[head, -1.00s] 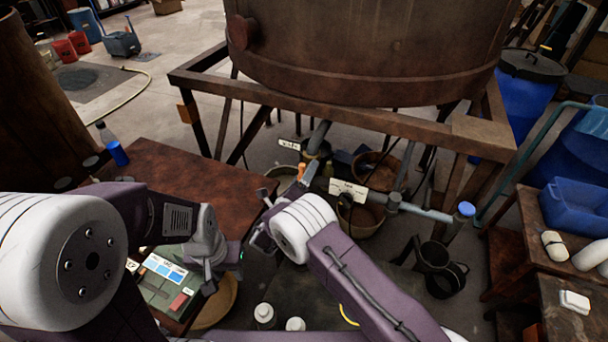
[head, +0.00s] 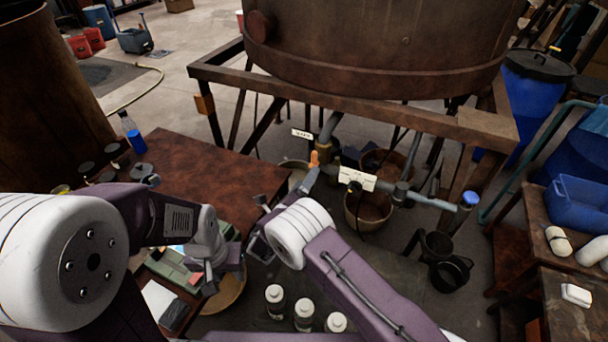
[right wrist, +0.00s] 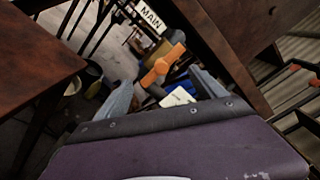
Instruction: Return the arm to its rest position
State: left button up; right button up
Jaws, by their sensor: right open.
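My left arm comes in from the left in the head view, bent, with its gripper (head: 222,280) low over the cluttered left table edge; whether its fingers are apart is unclear. My right arm reaches up from the bottom, its gripper (head: 287,190) in front of the pipework under the vat. In the right wrist view the right gripper's two grey fingers (right wrist: 162,95) are spread with nothing held. An orange valve handle (right wrist: 162,65) shows beyond and between the tips, below a "MAIN" sign (right wrist: 150,18). The handle also shows in the head view (head: 314,158). I cannot tell the gap.
A brown vat (head: 390,45) stands on a metal frame (head: 340,104). A brown table (head: 185,170) is at left, with a bottle and jars. Several white-capped bottles (head: 304,312) stand low in the middle. A black pitcher (head: 440,265) is right of my right arm.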

jog(key=s+d+f+m+g+h, duration=0.1)
jog(key=s+d+m+g, duration=0.45)
jog(key=d+m, duration=0.35)
jog(key=s+d+m+g+h, duration=0.2)
jog(key=s+d+m+g, duration=0.4)
jog(key=d, duration=0.5)
jog(key=s+a+m+g+y, duration=0.1)
jog(key=s+m+g+y, duration=0.1)
jog(key=s+m+y, duration=0.3)
jog(key=s+a+m+g+y, duration=0.1)
jog(key=s+m+y, duration=0.4)
jog(key=s+m, duration=0.7)
jog(key=m, duration=1.1)
jog(key=shift+s+r+g+y, duration=0.25)
jog(key=shift+s+g+y, duration=0.05)
jog(key=shift+s+g, duration=0.1)
